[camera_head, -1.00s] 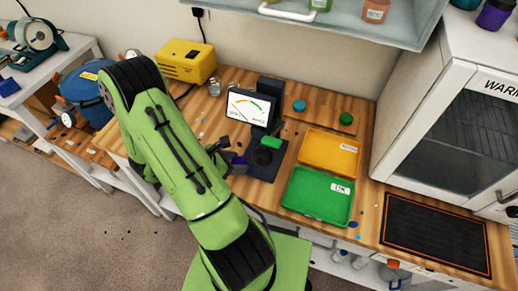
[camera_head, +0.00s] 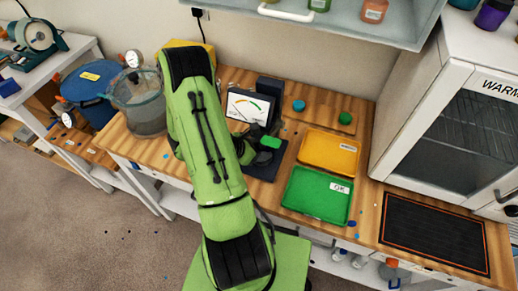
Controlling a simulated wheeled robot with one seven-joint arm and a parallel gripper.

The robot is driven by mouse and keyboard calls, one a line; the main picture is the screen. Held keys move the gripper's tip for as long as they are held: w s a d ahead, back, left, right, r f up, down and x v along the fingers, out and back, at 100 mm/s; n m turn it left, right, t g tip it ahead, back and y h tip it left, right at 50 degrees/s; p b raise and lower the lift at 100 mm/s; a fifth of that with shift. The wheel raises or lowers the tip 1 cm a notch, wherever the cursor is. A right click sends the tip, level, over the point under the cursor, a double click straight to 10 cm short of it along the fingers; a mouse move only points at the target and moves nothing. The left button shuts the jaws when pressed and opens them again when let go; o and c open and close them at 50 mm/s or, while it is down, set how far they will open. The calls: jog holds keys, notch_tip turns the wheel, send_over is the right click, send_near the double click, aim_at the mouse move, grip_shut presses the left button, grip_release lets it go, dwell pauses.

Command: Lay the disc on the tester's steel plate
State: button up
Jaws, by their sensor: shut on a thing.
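The tester (camera_head: 246,106) stands on the bench, with a white dial face and a dark base (camera_head: 262,172). My gripper (camera_head: 257,146) is over the tester's base, just below the dial and partly hidden by my green arm.
A yellow tray (camera_head: 331,143) and a green tray (camera_head: 293,199) lie right of the tester. A teal lid (camera_head: 299,105) and a green lid (camera_head: 345,118) are behind them. A clear pot (camera_head: 140,110) stands left of my arm. A dark mat (camera_head: 433,235) lies at right.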

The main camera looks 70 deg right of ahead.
jog(key=shift+a+f, duration=0.15)
jog(key=shift+f, duration=0.15)
jog(key=o, duration=1.1)
jog(key=shift+o, duration=0.2)
jog(key=shift+r, duration=0.1)
jog(key=shift+w+a+r+p, duration=0.1)
jog(key=shift+w+r+p, duration=0.15)
jog(key=shift+r, duration=0.3)
jog(key=shift+w+r+p, duration=0.15)
jog(key=shift+r+p, duration=0.2)
jog(key=shift+r, duration=0.2)
jog(key=p+v, duration=0.1)
jog(key=v, duration=0.9)
jog(key=shift+a+r, duration=0.2)
jog(key=shift+a, duration=0.15)
jog(key=shift+w, duration=0.15)
